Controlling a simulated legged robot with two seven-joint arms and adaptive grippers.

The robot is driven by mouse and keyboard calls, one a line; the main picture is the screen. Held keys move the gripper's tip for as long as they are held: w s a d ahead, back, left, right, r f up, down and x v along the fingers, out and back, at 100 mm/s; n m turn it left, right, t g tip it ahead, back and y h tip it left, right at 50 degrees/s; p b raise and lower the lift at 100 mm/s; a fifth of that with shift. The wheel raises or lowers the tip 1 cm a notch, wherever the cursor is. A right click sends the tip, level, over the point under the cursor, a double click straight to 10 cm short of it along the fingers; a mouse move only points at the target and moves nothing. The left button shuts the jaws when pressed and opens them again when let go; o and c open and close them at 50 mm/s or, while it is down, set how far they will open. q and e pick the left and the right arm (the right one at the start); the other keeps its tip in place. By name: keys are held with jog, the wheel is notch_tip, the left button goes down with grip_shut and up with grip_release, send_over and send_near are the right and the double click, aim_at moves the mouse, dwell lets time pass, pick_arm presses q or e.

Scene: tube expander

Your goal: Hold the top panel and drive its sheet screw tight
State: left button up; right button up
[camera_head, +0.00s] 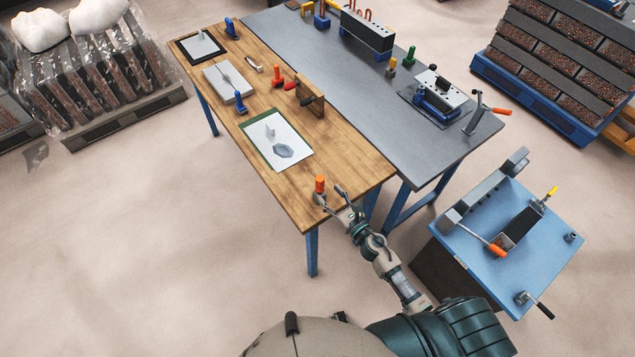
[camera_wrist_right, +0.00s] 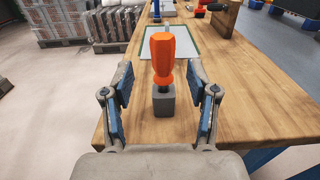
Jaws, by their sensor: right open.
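An orange-handled screwdriver (camera_head: 320,184) stands upright at the near corner of the wooden table. In the right wrist view the orange handle (camera_wrist_right: 162,52) rises from a small grey block (camera_wrist_right: 164,104). My right gripper (camera_head: 331,192) is open and empty at that corner. In the wrist view its two fingers (camera_wrist_right: 161,88) are spread on either side of the screwdriver, apart from it. A light grey flat panel or box (camera_head: 225,80) lies farther back on the wooden table; I cannot tell whether it is the top panel. No sheet screw can be made out. My left gripper is not in view.
The wooden table (camera_head: 345,150) carries a green-edged white sheet (camera_head: 290,150), a wooden block (camera_head: 311,98) and red-handled tools (camera_head: 278,76). A grey workbench (camera_head: 360,83) adjoins it. A blue-topped stand (camera_head: 525,230) is at right. Bare wood lies around the grey block.

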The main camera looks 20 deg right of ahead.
aim_at(323, 183)
jog(key=shift+w, duration=0.6)
jog(key=p+x, duration=0.1)
jog(key=x, duration=0.4)
jog(key=shift+w+a+r, duration=0.1)
jog(key=shift+w+a, duration=0.2)
jog(key=shift+a, duration=0.15)
jog(key=shift+c, duration=0.3)
jog(key=shift+d, duration=0.35)
jog(key=c, duration=0.8)
jog(key=shift+d, duration=0.15)
grip_shut()
jog(key=shift+d, duration=0.1)
jog(key=shift+r+p, duration=0.3)
jog(key=shift+r, duration=0.05)
jog(key=r+p, duration=0.2)
jog(key=r, duration=0.2)
jog(key=r+p, duration=0.2)
jog(key=r, duration=0.2)
jog(key=shift+a+r+p, duration=0.15)
jog(key=shift+a+p, duration=0.1)
jog(key=shift+p, duration=0.05)
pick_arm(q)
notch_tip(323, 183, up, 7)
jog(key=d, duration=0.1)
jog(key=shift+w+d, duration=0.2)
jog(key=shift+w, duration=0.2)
pick_arm(e)
jog(key=shift+d+r, duration=0.15)
jog(key=shift+r, duration=0.3)
